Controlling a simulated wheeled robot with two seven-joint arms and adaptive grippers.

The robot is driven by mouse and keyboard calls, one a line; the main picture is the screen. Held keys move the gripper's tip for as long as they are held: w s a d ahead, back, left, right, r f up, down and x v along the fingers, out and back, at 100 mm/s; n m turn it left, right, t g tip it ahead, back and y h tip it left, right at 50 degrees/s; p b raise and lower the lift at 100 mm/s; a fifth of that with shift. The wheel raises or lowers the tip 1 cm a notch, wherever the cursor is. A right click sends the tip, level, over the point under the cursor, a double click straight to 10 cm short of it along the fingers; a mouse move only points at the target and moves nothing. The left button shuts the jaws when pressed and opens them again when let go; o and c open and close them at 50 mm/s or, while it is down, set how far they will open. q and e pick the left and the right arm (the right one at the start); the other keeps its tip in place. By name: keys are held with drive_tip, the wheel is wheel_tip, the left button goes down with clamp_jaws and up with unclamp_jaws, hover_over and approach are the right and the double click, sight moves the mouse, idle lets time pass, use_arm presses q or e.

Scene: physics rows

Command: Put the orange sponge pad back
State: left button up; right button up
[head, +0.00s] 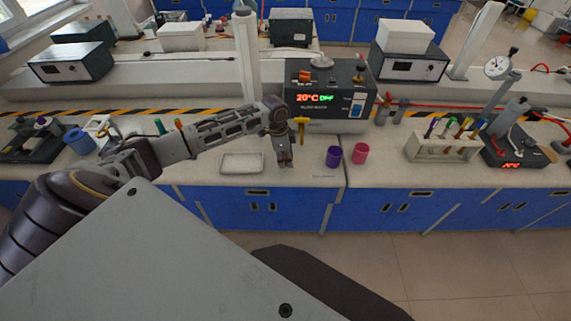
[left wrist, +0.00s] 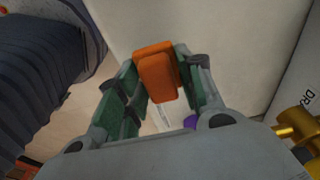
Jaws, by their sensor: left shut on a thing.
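The orange sponge pad (left wrist: 157,72) sits between the fingers of my left gripper (left wrist: 158,82) in the left wrist view. The fingers are shut on its two sides. In the head view my left gripper (head: 285,160) points down at the front of the bench, right of a shallow white tray (head: 242,172) and below the brass tap. The pad cannot be made out clearly there, and its height above the bench is hard to tell. My right gripper is not in view.
A purple cup (head: 333,158) and a pink cup (head: 360,154) stand right of the gripper. The bath unit with a 20°C display (head: 330,90) stands behind it. A test tube rack (head: 440,150) is further right. Bench beside the tray's left is clear.

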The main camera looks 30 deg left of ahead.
use_arm(q)
drive_tip(key=shift+f, duration=1.9)
drive_tip(key=shift+f, duration=0.1)
drive_tip(key=o, duration=0.9)
drive_tip(key=r, duration=0.4)
drive_tip(key=a+r, duration=0.1)
drive_tip(key=r, duration=0.3)
drive_tip(key=s+r, duration=0.1)
drive_tip(key=r, duration=0.3)
drive_tip(key=shift+a+r, duration=0.1)
drive_tip(key=shift+a, duration=0.15)
